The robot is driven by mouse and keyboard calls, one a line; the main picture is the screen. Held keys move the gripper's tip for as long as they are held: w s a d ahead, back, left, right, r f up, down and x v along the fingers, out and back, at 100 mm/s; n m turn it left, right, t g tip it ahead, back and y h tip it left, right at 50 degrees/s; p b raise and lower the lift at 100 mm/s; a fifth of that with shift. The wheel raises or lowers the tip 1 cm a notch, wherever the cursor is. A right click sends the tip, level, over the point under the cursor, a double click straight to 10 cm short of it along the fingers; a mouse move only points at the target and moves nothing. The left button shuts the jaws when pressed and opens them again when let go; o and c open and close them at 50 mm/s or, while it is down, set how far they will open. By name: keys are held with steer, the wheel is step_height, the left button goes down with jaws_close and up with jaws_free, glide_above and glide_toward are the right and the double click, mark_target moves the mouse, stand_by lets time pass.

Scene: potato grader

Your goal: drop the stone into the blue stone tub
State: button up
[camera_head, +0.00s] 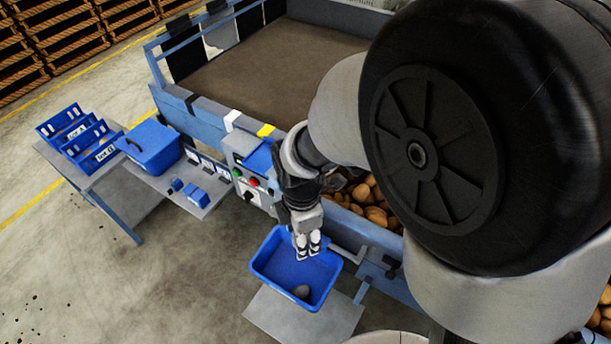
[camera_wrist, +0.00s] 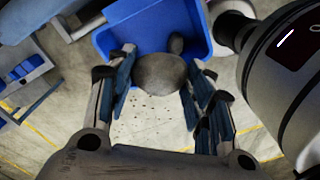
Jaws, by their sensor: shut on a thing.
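The blue stone tub (camera_head: 263,266) stands open on a grey plate below my gripper (camera_head: 308,246). It also shows at the top of the wrist view (camera_wrist: 118,38). My gripper (camera_wrist: 162,62) points down over the tub, its fingers shut on a rounded grey-brown stone (camera_wrist: 160,75). In the wrist view this stone overlaps the tub's edge. In the head view I cannot make out the held stone; the fingers hide it. A second, smaller grey stone (camera_head: 301,291) lies on the tub's floor and shows behind the held one in the wrist view (camera_wrist: 177,43).
Potatoes (camera_head: 376,214) lie on the grader behind my gripper. A control panel (camera_head: 247,178) with coloured buttons is just left of my arm. A blue lidded box (camera_head: 152,147) and blue crates (camera_head: 96,149) stand further left. Open floor lies left of the tub.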

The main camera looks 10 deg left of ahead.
step_height(320, 180, down, 6)
steer(key=b, duration=0.4)
steer(key=shift+b, duration=0.4)
steer(key=shift+d, duration=0.1)
steer(key=o, duration=1.2)
steer(key=shift+r, duration=0.1)
step_height(320, 180, up, 12)
steer(key=shift+f, duration=0.1)
